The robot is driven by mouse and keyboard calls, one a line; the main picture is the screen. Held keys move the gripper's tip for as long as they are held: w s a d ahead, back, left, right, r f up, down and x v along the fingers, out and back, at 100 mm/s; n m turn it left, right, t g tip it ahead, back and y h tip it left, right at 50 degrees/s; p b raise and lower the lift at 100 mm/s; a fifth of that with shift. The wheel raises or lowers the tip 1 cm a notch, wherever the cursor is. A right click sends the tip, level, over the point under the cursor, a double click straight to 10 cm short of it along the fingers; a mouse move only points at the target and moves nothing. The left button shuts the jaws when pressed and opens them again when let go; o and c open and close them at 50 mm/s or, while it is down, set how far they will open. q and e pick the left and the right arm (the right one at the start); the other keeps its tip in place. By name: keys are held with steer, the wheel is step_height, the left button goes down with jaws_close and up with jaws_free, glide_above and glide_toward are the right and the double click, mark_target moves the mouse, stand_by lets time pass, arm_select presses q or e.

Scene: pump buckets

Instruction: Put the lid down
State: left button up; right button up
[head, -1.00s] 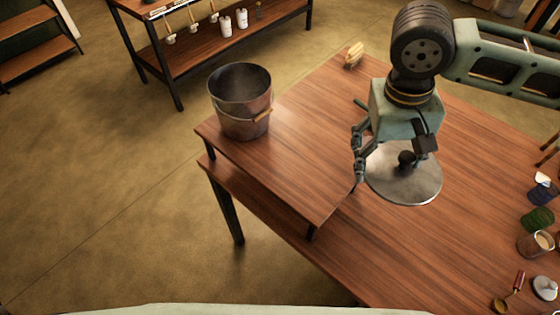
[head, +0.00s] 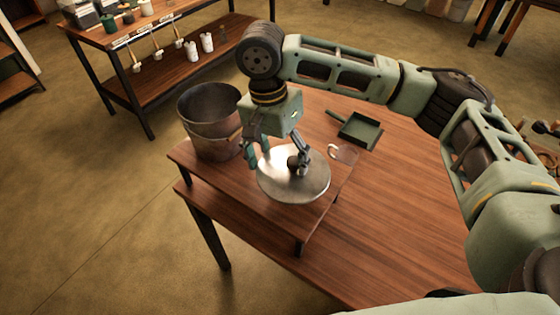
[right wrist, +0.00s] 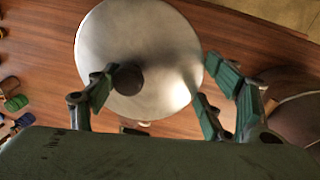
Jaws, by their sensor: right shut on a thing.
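The lid (head: 285,190) is a round, shiny metal disc with a dark knob (head: 293,164). It is over the raised wooden platform (head: 225,181), to the right of the metal bucket (head: 205,140); I cannot tell whether it touches the wood. My left gripper is not in view.
A green dustpan (head: 360,130) and a pale ring-shaped handle (head: 338,153) lie on the table (head: 390,210) behind and right of the lid. The table's front right is clear. A shelf table (head: 180,62) with several brushes and white containers stands behind.

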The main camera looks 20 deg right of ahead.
mark_target(278, 150)
steer(key=w+f, duration=0.1)
steer(key=w, duration=0.1)
steer(key=w+d+f, duration=0.1)
steer(key=w, duration=0.1)
steer(key=shift+f+p, duration=0.3)
steer(key=shift+f, duration=0.05)
steer(key=shift+f+p, duration=0.45)
steer(key=shift+f, duration=1.5)
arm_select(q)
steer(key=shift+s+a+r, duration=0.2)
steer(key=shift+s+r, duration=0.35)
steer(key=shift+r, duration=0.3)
arm_select(e)
steer(key=o, duration=1.2)
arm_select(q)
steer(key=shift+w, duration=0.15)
